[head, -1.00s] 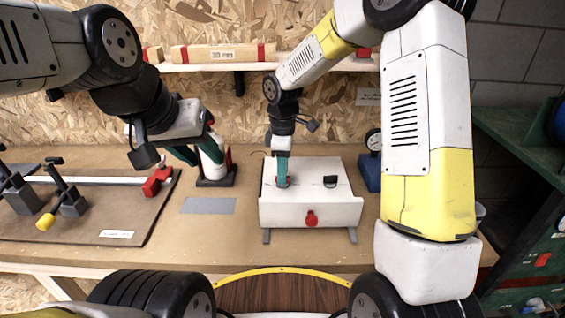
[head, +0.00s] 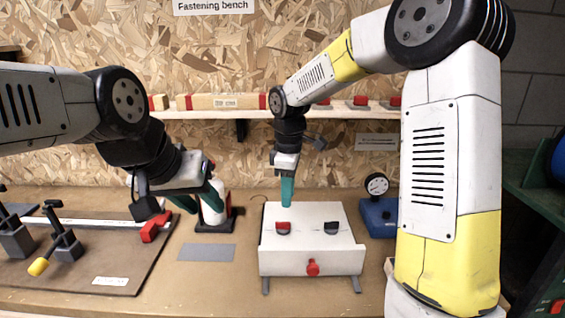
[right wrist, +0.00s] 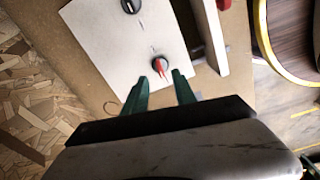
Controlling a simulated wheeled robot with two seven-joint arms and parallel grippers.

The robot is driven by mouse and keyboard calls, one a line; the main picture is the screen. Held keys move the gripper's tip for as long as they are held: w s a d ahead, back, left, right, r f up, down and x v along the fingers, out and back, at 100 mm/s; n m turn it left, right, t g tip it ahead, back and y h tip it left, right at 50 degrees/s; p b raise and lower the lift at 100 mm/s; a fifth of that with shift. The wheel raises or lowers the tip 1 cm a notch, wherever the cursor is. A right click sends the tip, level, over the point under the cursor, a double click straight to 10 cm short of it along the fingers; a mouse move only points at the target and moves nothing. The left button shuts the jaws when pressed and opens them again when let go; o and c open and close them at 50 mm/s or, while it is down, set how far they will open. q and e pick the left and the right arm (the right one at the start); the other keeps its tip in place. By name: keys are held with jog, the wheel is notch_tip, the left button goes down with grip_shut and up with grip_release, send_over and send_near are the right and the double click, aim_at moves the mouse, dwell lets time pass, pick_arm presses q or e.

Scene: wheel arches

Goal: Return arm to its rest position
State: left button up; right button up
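My right gripper (head: 287,192) points down above the back left part of a white box (head: 306,228), clear of its top. In the right wrist view its two green fingers (right wrist: 162,88) are apart with nothing between them. A knob with a red top (head: 283,228) sits on the box just in front of it; the red-pointed knob also shows in the right wrist view (right wrist: 160,66). A dark knob (head: 331,228) is beside it. My left gripper (head: 199,199) is at the left, its fingers apart in front of a white upright object (head: 213,212) on a black base.
A red button (head: 313,268) is on the box's front. A blue gauge stand (head: 379,214) is right of the box. A brown board with clamps (head: 97,256) is at the left. A shelf (head: 344,112) with a wooden bar (head: 222,102) runs behind my right gripper.

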jog(key=s+d+r+m+t, duration=0.2)
jog(key=s+d+r+m, duration=0.1)
jog(key=s+d+m, duration=0.1)
jog(key=s+d+r+m+t+y, duration=0.1)
jog(key=s+d+r+m, duration=0.3)
jog(key=s, duration=0.5)
jog(key=s+d+r+m+t+y, duration=0.1)
jog(key=s+d+r+m+t, duration=0.1)
jog(key=s+m, duration=0.5)
jog(key=d+r, duration=0.1)
jog(key=d, duration=0.1)
jog(key=shift+s+d+r+t, duration=0.25)
jog(key=shift+d+r+t, duration=0.1)
jog(key=shift+t, duration=0.05)
